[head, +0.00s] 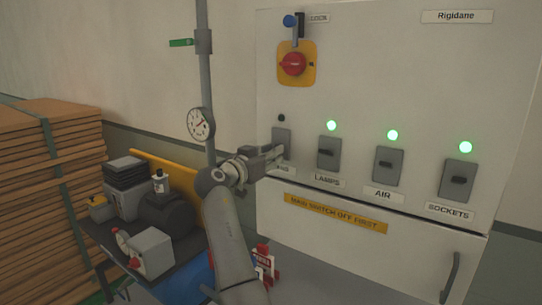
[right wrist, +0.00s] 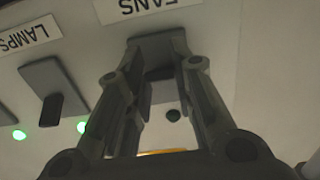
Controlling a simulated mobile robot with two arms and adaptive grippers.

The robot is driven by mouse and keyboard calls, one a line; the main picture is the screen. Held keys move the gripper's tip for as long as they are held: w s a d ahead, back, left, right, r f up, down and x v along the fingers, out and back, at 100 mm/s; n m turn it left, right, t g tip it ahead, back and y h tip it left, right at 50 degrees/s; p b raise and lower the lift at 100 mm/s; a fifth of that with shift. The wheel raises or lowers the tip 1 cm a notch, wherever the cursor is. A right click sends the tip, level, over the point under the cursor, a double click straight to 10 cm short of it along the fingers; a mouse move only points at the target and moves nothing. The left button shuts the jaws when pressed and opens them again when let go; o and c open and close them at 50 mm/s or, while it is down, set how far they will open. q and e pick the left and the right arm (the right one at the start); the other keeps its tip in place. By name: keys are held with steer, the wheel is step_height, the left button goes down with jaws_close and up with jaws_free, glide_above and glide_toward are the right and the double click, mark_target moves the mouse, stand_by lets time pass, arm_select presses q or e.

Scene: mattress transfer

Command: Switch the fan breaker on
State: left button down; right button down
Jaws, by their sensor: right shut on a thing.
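The fan breaker (head: 281,136) is the leftmost grey breaker on the pale panel. The small lamp above it (head: 281,118) is dark. My right gripper (head: 280,154) is at this breaker and covers its lower part and part of its label. In the right wrist view, upside down, the two fingers (right wrist: 158,75) close in on the fan breaker (right wrist: 155,48) under the FANS label (right wrist: 146,6). They are shut on its toggle, whose position the fingers hide. My left gripper is not in view.
The lamps (head: 328,152), air (head: 388,163) and sockets (head: 458,179) breakers stand to the right, each under a green light. Above is a red main switch (head: 293,65) on a yellow plate. A cluttered cart (head: 170,262) and stacked boards (head: 40,180) stand left.

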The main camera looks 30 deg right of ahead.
steer(key=shift+w+d+r+g+y+p, duration=0.1)
steer(key=shift+r+g+y+p, duration=0.6)
steer(key=shift+y+p, duration=0.8)
steer(key=shift+s+d+r+g+y+p, duration=0.1)
steer(key=shift+r+g+y+p, duration=0.85)
steer(key=shift+y, duration=0.95)
steer(key=shift+w+d+r+g+y+p, duration=0.1)
steer(key=shift+r+g+y+p, duration=0.4)
steer(key=shift+y+p, duration=1.1)
steer(key=shift+r+y, duration=0.2)
steer(key=shift+y, duration=0.1)
steer(key=c, duration=1.2)
jaws_free()
steer(key=shift+c, duration=0.2)
steer(key=v, duration=1.2)
